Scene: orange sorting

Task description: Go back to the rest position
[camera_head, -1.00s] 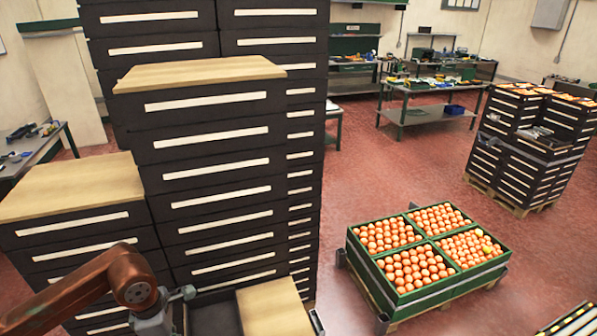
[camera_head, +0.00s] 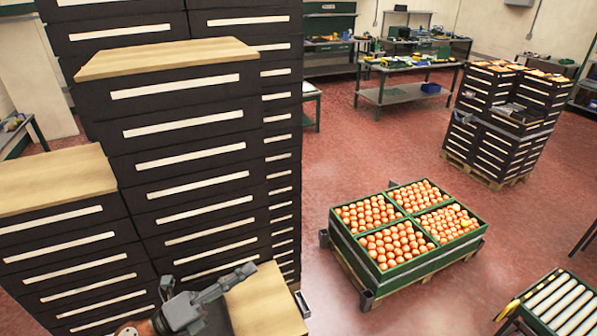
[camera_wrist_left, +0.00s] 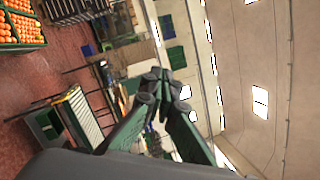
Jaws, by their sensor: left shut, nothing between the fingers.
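My left gripper (camera_head: 250,270) is at the lower left of the head view, pointing right, in front of a low unit with a wooden top (camera_head: 265,302). In the left wrist view its two green-padded fingers (camera_wrist_left: 162,86) come together at the tips with nothing between them. My right gripper is not in view. The green crate of oranges (camera_head: 343,243), divided into compartments, stands on a pallet well to the right of my left gripper. The oranges (camera_head: 397,243) fill it.
Tall dark drawer cabinets (camera_head: 190,150) with wooden tops stand close on the left. A roller conveyor (camera_head: 565,305) is at the lower right. A stack of dark crates (camera_head: 497,125) stands farther back, before workbenches (camera_head: 410,92). Red floor between them is free.

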